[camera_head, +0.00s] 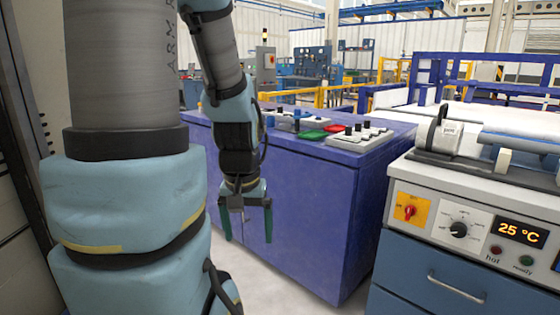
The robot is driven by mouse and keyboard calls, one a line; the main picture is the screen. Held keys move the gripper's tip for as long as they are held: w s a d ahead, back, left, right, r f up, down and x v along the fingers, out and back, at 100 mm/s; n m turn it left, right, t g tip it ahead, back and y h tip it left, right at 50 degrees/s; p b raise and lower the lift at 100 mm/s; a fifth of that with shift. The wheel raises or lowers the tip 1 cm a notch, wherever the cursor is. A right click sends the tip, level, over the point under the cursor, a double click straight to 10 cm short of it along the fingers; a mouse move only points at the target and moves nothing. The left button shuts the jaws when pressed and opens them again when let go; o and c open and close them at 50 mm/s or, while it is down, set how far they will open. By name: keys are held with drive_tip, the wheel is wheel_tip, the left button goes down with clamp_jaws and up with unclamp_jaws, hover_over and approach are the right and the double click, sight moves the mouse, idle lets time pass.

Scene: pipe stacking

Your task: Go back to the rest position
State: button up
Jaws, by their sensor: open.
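My gripper (247,222) hangs at the end of my arm, pointing down, in front of the side of the blue cabinet. Its two green fingers are apart and nothing shows between them. My large upper arm links fill the left of the view and hide what lies behind them. No pipe shows in or under the gripper.
The blue cabinet (322,225) has red, green and white items on top. At the right, a blue-fronted machine (412,288) reads 25 °C and carries a grey cylinder (522,138). Pale floor shows between them. Yellow rails (335,97) stand behind.

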wheel_tip(320, 180, up, 17)
drive_tip(key=p, duration=1.5)
drive_tip(key=shift+f, duration=0.1)
drive_tip(key=shift+c, duration=0.3)
